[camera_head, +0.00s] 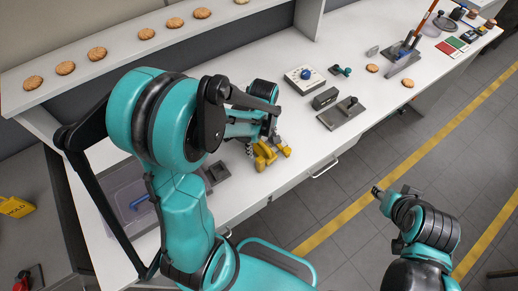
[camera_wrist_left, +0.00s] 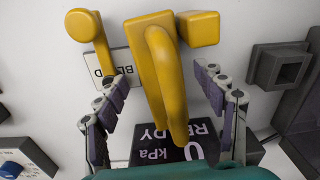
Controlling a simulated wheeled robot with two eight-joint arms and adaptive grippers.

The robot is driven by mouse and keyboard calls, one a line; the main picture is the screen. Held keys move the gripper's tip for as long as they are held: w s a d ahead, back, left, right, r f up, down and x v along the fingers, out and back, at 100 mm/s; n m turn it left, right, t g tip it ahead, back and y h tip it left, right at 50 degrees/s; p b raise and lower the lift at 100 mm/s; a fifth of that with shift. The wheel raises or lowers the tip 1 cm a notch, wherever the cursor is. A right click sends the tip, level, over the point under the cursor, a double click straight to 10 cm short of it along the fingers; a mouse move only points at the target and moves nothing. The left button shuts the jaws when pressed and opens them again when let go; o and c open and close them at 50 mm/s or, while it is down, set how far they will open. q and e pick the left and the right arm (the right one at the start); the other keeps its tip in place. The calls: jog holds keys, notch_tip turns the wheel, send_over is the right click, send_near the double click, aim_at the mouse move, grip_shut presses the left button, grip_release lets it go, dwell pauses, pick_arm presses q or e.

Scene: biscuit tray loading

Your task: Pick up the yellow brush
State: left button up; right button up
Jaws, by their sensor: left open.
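A yellow object (camera_head: 270,153) stands on the white counter under my left gripper (camera_head: 262,142). In the left wrist view the yellow piece (camera_wrist_left: 163,75) is a long upright bar between the open fingers of my left gripper (camera_wrist_left: 160,80). Space shows between the bar and both fingers. A yellow rounded knob (camera_wrist_left: 83,25) and a yellow block (camera_wrist_left: 198,28) sit beside it. No bristles show, so I cannot tell if any of these is the brush. My right arm's dark tip (camera_head: 378,191) is over the floor, away from the counter; its jaw state is unclear.
A black display (camera_wrist_left: 165,148) reading "0 kPa READY" lies below the bar. A dark square socket (camera_wrist_left: 285,68) is to the right. A dial panel (camera_head: 304,78), a grey block (camera_head: 325,98) and a grey plate (camera_head: 342,113) are further along the counter. Biscuits (camera_head: 97,53) line the shelf.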

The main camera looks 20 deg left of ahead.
pick_arm(q)
jog(key=shift+f, duration=0.45)
jog(key=c, duration=1.3)
jog(key=shift+r, duration=0.2)
jog(key=shift+c, duration=0.7)
notch_tip(320, 180, up, 10)
jog(key=p, duration=0.3)
jog(key=shift+f, duration=0.15)
jog(key=shift+c, duration=0.8)
jog(key=o, duration=0.8)
jog(key=c, duration=0.4)
jog(key=shift+c, duration=0.2)
